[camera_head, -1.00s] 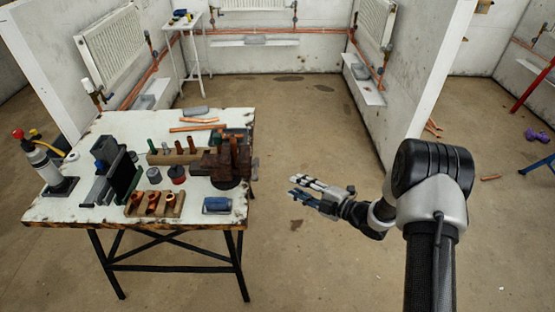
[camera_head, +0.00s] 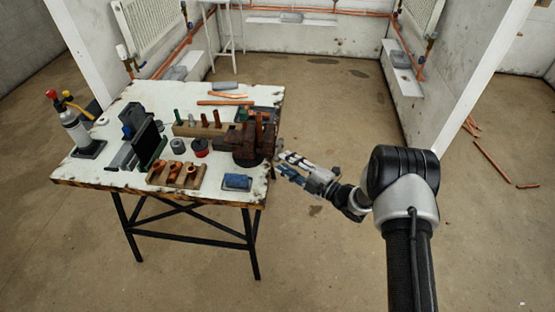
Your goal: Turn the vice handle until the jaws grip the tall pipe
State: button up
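The rusty brown vice (camera_head: 250,146) stands at the right edge of the white worktable (camera_head: 85,172). Copper pipes stand upright at or just behind it, and I cannot tell which is the tall pipe or whether the jaws touch it. The vice handle is too small to make out clearly. My gripper (camera_head: 284,166) is just right of the vice, beside the table's right edge, pointing left toward it. Its fingers look spread apart with nothing between them. I cannot tell whether a fingertip touches the vice.
A wooden block with copper fittings (camera_head: 177,175) and a blue sponge-like block (camera_head: 236,182) lie at the table front. A dark upright box (camera_head: 147,138) and a torch bottle (camera_head: 76,130) stand left.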

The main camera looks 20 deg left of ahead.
aim_at(277, 156)
jog(key=shift+b+x, duration=0.35)
jog(key=shift+x, duration=1.9)
grip_shut()
